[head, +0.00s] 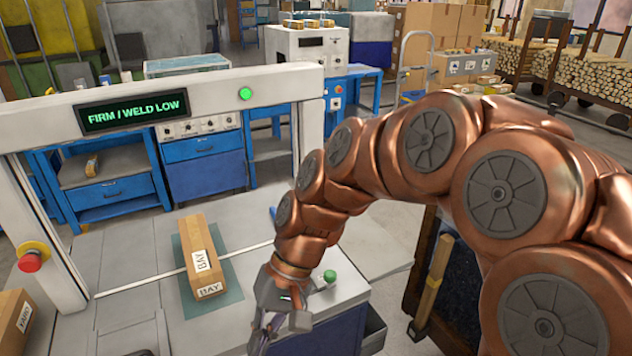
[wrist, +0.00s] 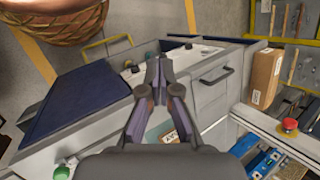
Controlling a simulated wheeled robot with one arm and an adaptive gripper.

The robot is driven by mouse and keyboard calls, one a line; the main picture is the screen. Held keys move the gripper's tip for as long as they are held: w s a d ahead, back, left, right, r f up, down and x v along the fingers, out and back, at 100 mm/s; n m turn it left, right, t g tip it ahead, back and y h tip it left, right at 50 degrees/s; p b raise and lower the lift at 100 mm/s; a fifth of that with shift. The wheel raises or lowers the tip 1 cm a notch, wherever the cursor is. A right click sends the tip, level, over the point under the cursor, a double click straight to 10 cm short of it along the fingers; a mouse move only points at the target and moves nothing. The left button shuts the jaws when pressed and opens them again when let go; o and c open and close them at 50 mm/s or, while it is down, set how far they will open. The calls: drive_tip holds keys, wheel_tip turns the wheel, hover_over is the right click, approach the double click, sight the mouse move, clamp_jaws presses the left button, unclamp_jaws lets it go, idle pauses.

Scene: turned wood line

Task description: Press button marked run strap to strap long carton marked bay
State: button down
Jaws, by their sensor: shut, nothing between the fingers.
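The long carton marked BAY (head: 198,262) lies on a grey-green mat (head: 232,298) on the strapping machine's table, under its white arch. A white strap line crosses the table at the carton. My gripper (head: 268,335) is shut and empty, right of the carton near the table's front right edge; its fingers also show in the wrist view (wrist: 158,68). A green button (head: 330,276) stands just right of my gripper, apart from it. No "run strap" lettering is readable. In the wrist view the carton (wrist: 172,136) is partly hidden behind my gripper.
The arch display (head: 136,110) reads "FIRM / WELD LOW", with a green lamp (head: 246,94) lit beside it. A red stop button (head: 30,261) is on the left post. Another carton (head: 14,322) lies at far left. Blue benches (head: 100,193) stand behind the arch.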

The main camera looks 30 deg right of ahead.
drive_tip(key=w+d+r+m+t+y, duration=0.25)
drive_tip(key=w+d+m, duration=0.2)
drive_tip(key=w, duration=0.35)
drive_tip(key=w+d+r+m+t+y, duration=0.1)
drive_tip(key=w+d+m+t+y, duration=0.25)
drive_tip(key=w+d, duration=0.4)
drive_tip(key=w+d+f+m+t, duration=0.1)
drive_tip(key=w+d+m+t, duration=0.1)
drive_tip(key=d, duration=0.7)
drive_tip(key=w+d+f+m+t+h, duration=0.1)
drive_tip(key=w+d+m+t, duration=0.2)
drive_tip(key=d, duration=0.7)
drive_tip(key=m+t, duration=0.2)
drive_tip(key=t, duration=0.1)
drive_tip(key=shift+w+t, duration=0.2)
drive_tip(key=shift+t, duration=0.2)
drive_tip(key=w+p, duration=0.1)
drive_tip(key=w, duration=0.7)
drive_tip(key=shift+w+d+p, duration=0.3)
drive_tip(key=shift+w+d, duration=0.05)
drive_tip(key=shift+w, duration=0.05)
drive_tip(key=shift+w, duration=0.2)
drive_tip(key=shift+w, duration=0.25)
